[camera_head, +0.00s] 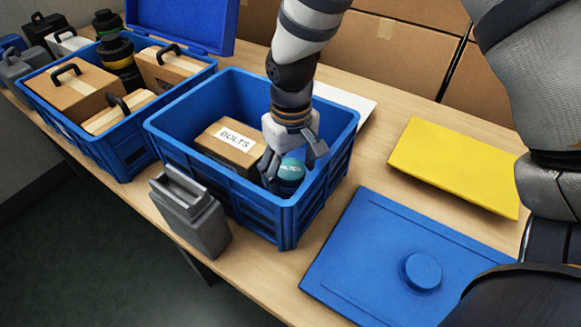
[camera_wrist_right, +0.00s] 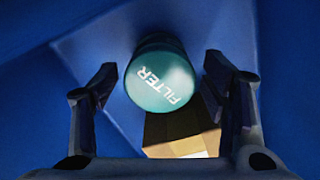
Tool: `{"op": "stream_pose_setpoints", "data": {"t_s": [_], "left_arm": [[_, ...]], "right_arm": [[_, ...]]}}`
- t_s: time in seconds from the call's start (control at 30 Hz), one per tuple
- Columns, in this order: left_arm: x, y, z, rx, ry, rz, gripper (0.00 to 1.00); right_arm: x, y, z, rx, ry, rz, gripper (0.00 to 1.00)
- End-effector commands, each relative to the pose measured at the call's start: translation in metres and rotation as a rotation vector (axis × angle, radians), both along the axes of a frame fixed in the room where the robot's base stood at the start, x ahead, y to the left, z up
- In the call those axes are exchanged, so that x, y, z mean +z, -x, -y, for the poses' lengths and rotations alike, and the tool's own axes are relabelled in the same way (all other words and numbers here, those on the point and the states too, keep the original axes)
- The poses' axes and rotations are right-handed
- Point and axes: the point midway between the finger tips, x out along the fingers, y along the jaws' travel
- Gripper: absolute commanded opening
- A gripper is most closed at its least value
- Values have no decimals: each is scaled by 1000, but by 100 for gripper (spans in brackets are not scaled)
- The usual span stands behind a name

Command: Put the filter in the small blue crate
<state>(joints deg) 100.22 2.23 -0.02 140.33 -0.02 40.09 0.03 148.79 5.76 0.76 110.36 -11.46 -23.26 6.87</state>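The filter (camera_head: 291,172) is a teal cylinder inside the small blue crate (camera_head: 268,205), near its right front corner. The wrist view shows its round end labelled FILTER (camera_wrist_right: 160,84). My right gripper (camera_head: 294,160) reaches down into the crate over the filter. Its fingers are spread on both sides of the filter, and the wrist view shows gaps between the fingers (camera_wrist_right: 160,72) and the filter. Part of the filter is hidden behind the gripper in the head view. My left gripper is not in view.
A BOLTS box (camera_head: 230,147) lies in the same crate, left of the filter. A grey canister (camera_head: 190,215) stands at its front. A fuller blue crate (camera_head: 130,145) is to the left. A blue lid (camera_head: 365,260) and a yellow panel (camera_head: 455,165) lie to the right.

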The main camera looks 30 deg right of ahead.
Motion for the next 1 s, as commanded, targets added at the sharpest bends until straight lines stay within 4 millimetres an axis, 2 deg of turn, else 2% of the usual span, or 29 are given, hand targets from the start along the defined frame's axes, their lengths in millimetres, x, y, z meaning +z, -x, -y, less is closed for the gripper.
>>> {"op": "stream_pose_setpoints", "data": {"t_s": [0.17,0.27,0.5,0.6,0.7,0.8,1.0], "left_arm": [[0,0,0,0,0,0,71],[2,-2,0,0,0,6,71],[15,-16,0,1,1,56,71],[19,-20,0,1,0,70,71],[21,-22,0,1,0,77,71],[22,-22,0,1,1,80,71],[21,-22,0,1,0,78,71]], "right_arm": [[0,0,0,0,0,0,68],[10,-1,0,0,0,5,68],[77,-2,0,-1,-1,15,68],[101,-1,0,0,-1,11,68],[116,-1,0,1,0,7,68],[123,0,0,1,0,2,68],[123,0,0,0,0,-3,68]]}}
